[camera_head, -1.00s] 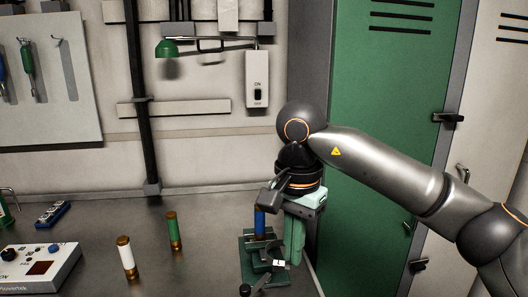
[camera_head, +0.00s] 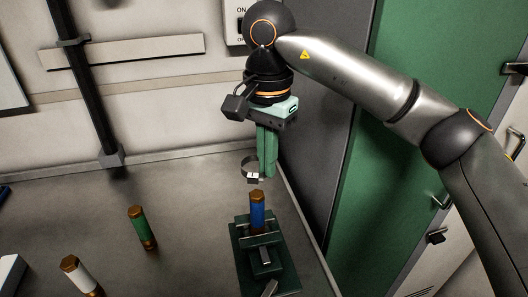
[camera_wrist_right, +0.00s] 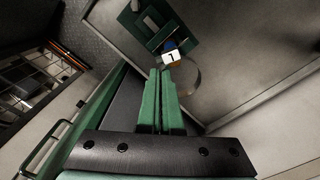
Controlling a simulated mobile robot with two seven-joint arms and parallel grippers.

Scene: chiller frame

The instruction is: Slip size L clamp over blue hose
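The blue hose (camera_head: 258,213) stands upright with copper-coloured ends in a dark green holder (camera_head: 281,277). My right gripper (camera_head: 261,178) points down above it, its green fingers close together on a thin metal ring clamp (camera_head: 245,168) with a white tag. In the head view the clamp appears above and slightly left of the hose top, apart from it. In the right wrist view the fingers (camera_wrist_right: 165,82) are together, with the clamp's tag (camera_wrist_right: 171,57) at their tips, marked with what looks like a rotated L. The tag partly covers the blue hose (camera_wrist_right: 169,46). My left gripper is not in view.
A green hose (camera_head: 142,228) and a white hose (camera_head: 80,275) stand on the grey bench to the left. The wall with a rail (camera_head: 125,51) is behind. A green cabinet door (camera_head: 400,150) stands on the right. The bench between the green hose and the holder is clear.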

